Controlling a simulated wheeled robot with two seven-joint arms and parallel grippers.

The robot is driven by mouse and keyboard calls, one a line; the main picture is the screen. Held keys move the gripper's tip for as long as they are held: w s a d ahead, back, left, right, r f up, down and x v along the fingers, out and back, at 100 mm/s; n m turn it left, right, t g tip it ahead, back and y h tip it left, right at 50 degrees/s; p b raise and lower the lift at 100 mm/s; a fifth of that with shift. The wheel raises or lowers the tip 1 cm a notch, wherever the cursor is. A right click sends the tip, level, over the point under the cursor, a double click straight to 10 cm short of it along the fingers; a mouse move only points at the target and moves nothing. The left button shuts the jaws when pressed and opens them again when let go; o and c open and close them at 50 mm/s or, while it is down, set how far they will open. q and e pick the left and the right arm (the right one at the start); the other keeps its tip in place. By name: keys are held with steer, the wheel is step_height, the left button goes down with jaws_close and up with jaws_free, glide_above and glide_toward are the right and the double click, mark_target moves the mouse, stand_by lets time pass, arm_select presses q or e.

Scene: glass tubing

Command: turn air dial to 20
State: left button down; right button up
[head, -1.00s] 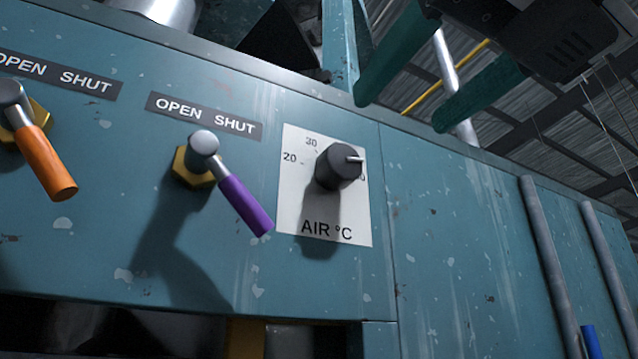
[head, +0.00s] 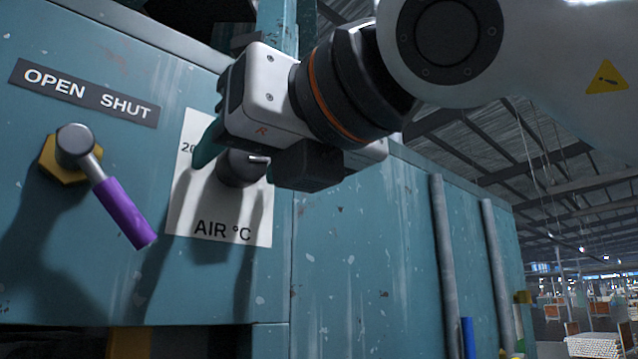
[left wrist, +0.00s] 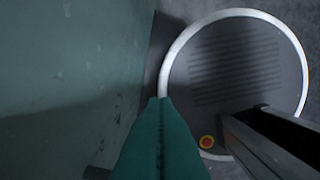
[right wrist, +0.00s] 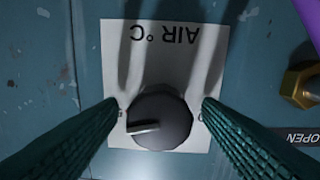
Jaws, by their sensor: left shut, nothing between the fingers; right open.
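The dark air dial (head: 238,172) stands out from a white plate marked AIR °C (head: 221,230) on the blue panel. My right gripper (head: 205,150) is in front of it, and one green finger shows at the dial's left. In the right wrist view the dial (right wrist: 159,117) sits between the two open green fingers (right wrist: 158,112), one on each side; I cannot tell whether they touch it. Its light pointer (right wrist: 143,127) shows there. Most scale numbers are hidden. My left gripper (left wrist: 160,102) is shut and empty beside the panel, seen only in the left wrist view.
A valve lever with a purple handle (head: 125,213) is left of the dial, under an OPEN SHUT label (head: 85,92). Two grey vertical pipes (head: 447,255) run on the panel to the right. The panel between dial and pipes is flat and clear.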

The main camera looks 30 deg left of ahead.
steer(key=shift+a, duration=0.1)
steer(key=c, duration=1)
